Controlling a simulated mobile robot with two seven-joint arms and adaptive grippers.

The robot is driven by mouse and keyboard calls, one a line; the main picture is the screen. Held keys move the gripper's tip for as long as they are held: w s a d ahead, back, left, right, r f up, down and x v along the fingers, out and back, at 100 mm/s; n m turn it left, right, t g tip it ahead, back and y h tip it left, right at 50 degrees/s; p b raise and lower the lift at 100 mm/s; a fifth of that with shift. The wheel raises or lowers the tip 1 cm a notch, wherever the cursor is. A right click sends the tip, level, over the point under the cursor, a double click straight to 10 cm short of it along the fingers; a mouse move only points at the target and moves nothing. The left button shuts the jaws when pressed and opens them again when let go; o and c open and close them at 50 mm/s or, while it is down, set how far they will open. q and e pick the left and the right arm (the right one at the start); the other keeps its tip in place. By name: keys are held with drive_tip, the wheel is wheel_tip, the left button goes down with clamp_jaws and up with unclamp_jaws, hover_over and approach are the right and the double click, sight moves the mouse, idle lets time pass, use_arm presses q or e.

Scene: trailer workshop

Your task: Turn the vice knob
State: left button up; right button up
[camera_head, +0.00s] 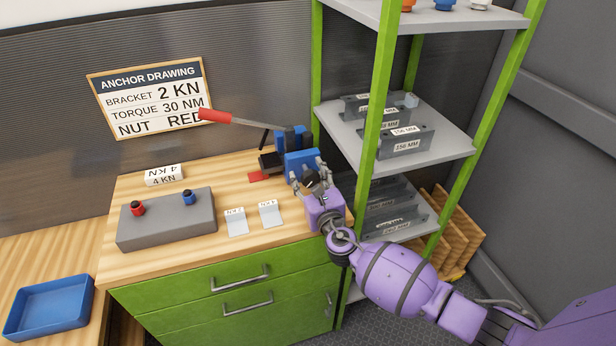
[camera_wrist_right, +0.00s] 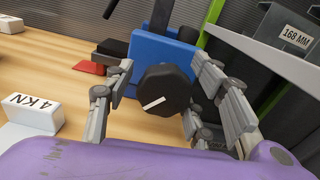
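The vice (camera_head: 301,162) is a blue and dark tool at the back right of the wooden workbench. Its black knob (camera_wrist_right: 164,91) has a white line mark that slants up to the right in the wrist view. My right gripper (camera_head: 310,177) is in front of the vice. In the wrist view its fingers (camera_wrist_right: 162,72) are spread, one to the left and a pair to the right of the knob, with visible gaps between them and it. In the head view the gripper partly hides the knob. My left gripper is not in view.
A green shelf rack (camera_head: 380,100) with grey brackets stands close to the right of the vice. A red-handled bar (camera_head: 215,116) sticks out left of the vice. A grey block (camera_head: 165,222), white cards and a 4 KN label (camera_head: 163,176) are on the bench.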

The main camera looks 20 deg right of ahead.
drive_tip(key=c, duration=1)
drive_tip(key=shift+o, duration=0.2)
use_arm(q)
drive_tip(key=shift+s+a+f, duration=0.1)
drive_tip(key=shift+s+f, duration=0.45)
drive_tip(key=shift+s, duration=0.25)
use_arm(e)
drive_tip(key=shift+f, duration=0.1)
drive_tip(key=shift+m, duration=0.4)
